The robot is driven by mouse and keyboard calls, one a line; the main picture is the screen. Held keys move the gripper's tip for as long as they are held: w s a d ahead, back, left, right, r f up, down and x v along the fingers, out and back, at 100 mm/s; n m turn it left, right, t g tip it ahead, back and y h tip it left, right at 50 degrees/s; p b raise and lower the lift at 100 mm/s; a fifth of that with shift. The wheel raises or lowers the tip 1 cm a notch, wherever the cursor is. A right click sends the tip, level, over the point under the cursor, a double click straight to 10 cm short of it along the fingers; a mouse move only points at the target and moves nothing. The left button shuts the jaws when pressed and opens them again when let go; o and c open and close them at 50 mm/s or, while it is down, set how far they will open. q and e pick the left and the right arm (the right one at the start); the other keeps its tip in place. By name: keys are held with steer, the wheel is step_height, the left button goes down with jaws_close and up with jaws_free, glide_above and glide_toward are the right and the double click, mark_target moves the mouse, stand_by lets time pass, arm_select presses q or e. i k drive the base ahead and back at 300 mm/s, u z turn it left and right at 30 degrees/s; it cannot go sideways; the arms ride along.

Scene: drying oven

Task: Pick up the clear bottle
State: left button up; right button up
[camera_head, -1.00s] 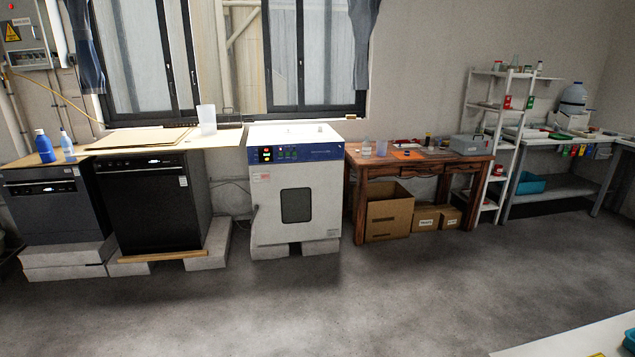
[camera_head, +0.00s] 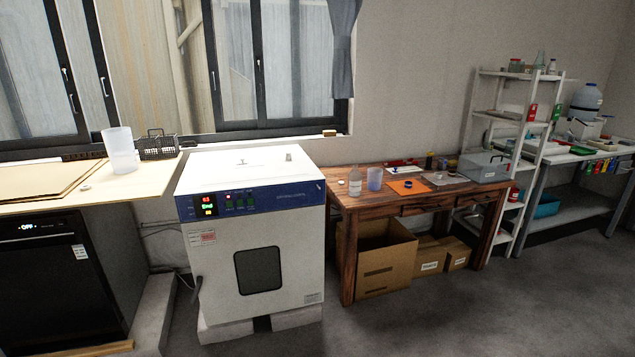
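A small clear bottle (camera_head: 355,181) stands upright near the left end of the wooden table (camera_head: 352,205). A bluish clear cup (camera_head: 375,179) stands just to its right, and a small pale round item (camera_head: 341,182) lies to its left. Neither of my grippers shows in the head view.
The white drying oven (camera_head: 252,235) with a lit panel stands left of the wooden table. Cardboard boxes (camera_head: 385,262) sit under the table. An orange mat (camera_head: 408,187) and a grey box (camera_head: 484,167) are on the table. Grey floor in front is clear.

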mark_target(355, 177)
steer(key=u, duration=0.05)
steer(key=i, duration=2.2)
steer(key=u, duration=0.1)
